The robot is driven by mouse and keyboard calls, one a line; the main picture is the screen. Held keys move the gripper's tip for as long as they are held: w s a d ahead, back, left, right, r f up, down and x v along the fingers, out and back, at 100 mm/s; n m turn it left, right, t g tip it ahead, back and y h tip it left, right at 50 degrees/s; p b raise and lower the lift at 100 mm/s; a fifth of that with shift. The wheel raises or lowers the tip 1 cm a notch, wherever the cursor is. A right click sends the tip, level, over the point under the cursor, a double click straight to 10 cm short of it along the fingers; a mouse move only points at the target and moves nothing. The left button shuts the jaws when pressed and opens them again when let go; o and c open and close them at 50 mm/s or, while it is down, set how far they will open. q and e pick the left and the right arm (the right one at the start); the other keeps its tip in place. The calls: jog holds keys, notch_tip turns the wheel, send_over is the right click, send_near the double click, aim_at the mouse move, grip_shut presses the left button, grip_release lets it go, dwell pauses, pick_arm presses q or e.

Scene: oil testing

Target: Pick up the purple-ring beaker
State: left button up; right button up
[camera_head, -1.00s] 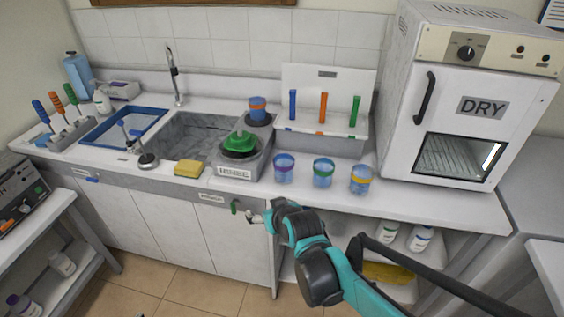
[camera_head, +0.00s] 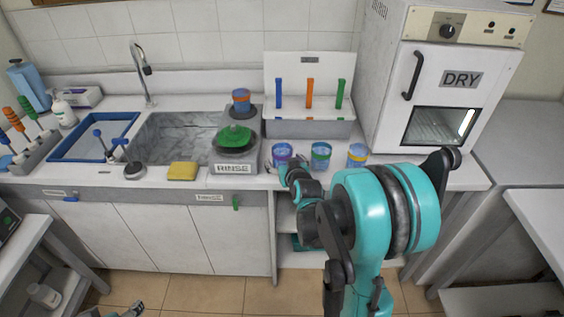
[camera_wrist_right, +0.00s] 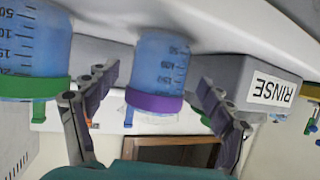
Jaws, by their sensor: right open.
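The purple-ring beaker (camera_head: 282,151) stands on the counter, leftmost in a row of three beakers with blue contents. In the right wrist view the purple-ring beaker (camera_wrist_right: 156,65) appears upside down. My right gripper (camera_wrist_right: 155,85) is open, with one finger on each side of the beaker; I cannot tell whether either touches it. In the head view my right gripper (camera_head: 282,171) is small and partly hidden by its own arm, just in front of the beaker. A small part of what seems to be my left gripper (camera_head: 130,310) shows at the bottom edge, its jaws unclear.
The green-ring beaker (camera_head: 321,155) and yellow-ring beaker (camera_head: 357,154) stand to the right. The rinse device (camera_head: 235,168) is close on the left. Behind is a rack (camera_head: 308,125) with coloured sticks. The drying oven (camera_head: 440,80) stands at the right.

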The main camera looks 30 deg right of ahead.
jog(key=x, duration=0.3)
jog(key=shift+f+b, duration=0.15)
jog(key=shift+b, duration=0.15)
jog(key=shift+s, duration=0.2)
jog(key=shift+c, duration=0.7)
jog(key=c, duration=1.2)
jog(key=shift+o, duration=0.2)
